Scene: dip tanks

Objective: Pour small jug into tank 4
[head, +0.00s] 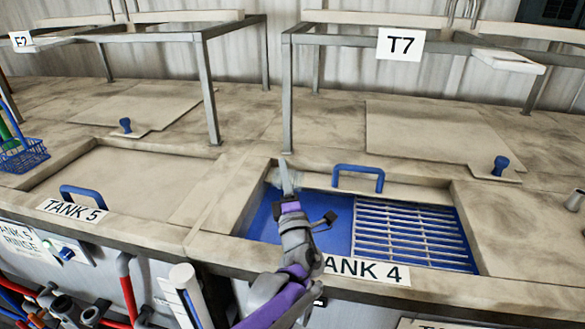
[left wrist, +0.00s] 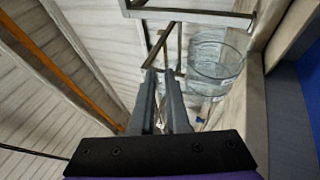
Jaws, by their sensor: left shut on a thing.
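The small jug (left wrist: 215,68), of clear glass, shows in the left wrist view just right of my left fingertips. My left gripper (head: 287,178) is shut on it, also seen in the left wrist view (left wrist: 168,90); the grasped part is hard to make out. In the head view the jug is too faint to make out clearly. I cannot tell its tilt or contents. The gripper is above the back left part of tank 4 (head: 335,222), which is open, blue inside, with a metal grille (head: 410,232) on its right side. My right gripper is not in view.
A blue handle (head: 358,170) stands at tank 4's back edge. Tank 5 (head: 130,178) on the left is covered by a lid. A metal frame with a T7 sign (head: 400,44) rises behind tank 4. A blue basket (head: 22,155) stands at the far left.

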